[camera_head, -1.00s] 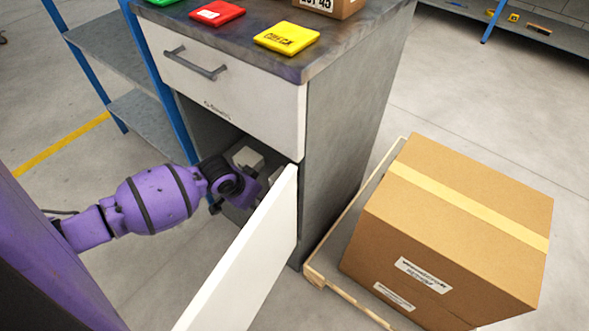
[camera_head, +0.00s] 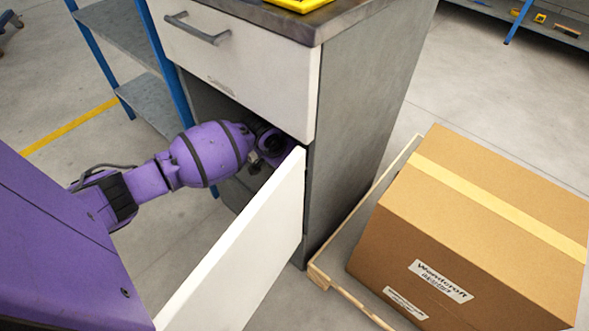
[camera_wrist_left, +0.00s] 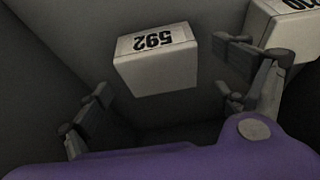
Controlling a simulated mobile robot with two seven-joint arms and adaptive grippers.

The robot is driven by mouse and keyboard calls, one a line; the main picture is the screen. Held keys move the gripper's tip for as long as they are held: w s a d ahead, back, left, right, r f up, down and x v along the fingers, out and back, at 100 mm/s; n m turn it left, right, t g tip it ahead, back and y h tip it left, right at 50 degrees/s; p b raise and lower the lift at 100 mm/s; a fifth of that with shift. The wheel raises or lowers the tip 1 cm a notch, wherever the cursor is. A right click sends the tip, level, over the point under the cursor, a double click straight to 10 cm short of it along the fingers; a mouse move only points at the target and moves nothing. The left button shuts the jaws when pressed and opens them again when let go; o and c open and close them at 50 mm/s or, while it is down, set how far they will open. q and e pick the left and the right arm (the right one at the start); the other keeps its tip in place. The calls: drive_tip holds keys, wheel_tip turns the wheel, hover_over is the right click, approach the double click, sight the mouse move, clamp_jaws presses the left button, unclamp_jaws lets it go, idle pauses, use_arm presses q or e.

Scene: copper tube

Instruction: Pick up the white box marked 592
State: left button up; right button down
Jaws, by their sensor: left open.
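The white box marked 592 (camera_wrist_left: 155,62) stands inside the dim cabinet in the left wrist view, its number upside down in the picture. My left gripper (camera_wrist_left: 160,90) is open, its fingers spread to the left and right of the box in the picture, and nothing is held. I cannot tell whether a finger touches the box. In the head view my left arm reaches into the lower cabinet; the wrist (camera_head: 268,150) shows at the opening, while its fingertips and the box are hidden. My right gripper is not in view.
A second white box (camera_wrist_left: 290,28) stands close by at the right finger. The open white cabinet door (camera_head: 240,250) stands to the right of my arm. The closed drawer (camera_head: 240,65) is just above. A large cardboard box (camera_head: 470,230) sits on a pallet at right.

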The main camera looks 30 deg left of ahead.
use_arm(q)
drive_tip(key=b+x, duration=0.1)
drive_tip(key=x, duration=0.2)
drive_tip(key=shift+r, duration=0.15)
drive_tip(key=shift+c, duration=0.3)
drive_tip(key=c, duration=1.4)
drive_tip(key=shift+r, duration=0.1)
drive_tip(key=shift+c, duration=0.2)
